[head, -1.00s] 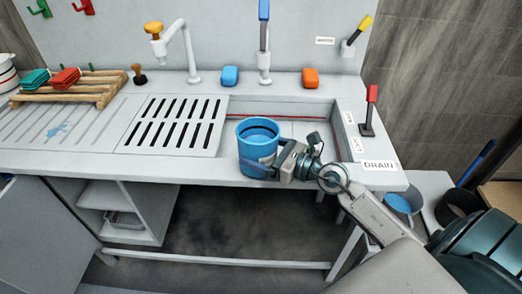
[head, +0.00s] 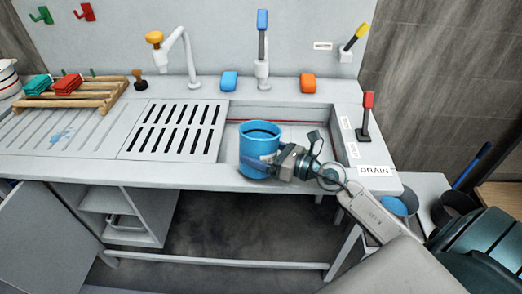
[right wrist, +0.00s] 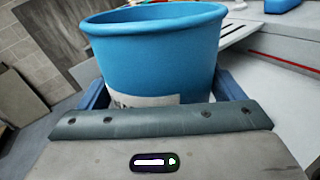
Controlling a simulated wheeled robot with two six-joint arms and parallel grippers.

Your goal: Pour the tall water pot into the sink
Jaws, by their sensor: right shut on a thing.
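The blue pot (head: 259,150) is held by my right gripper (head: 277,166) at the front edge of the sink. It is upright or nearly so, and its dark rim opening faces up. In the right wrist view the blue pot (right wrist: 155,55) fills the space between the two fingers, with a pale label low on its side. The sink basin (head: 300,140) is behind and to the right of the pot, and the pot hides part of it. The level inside the pot cannot be made out now. My left gripper is not in view.
A slotted cover (head: 180,130) lies left of the basin. Taps (head: 262,60), a blue sponge (head: 229,81) and an orange sponge (head: 308,83) line the back. A red-handled lever (head: 366,115) and DRAIN label (head: 377,171) are at the right. A wooden rack (head: 75,97) stands left.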

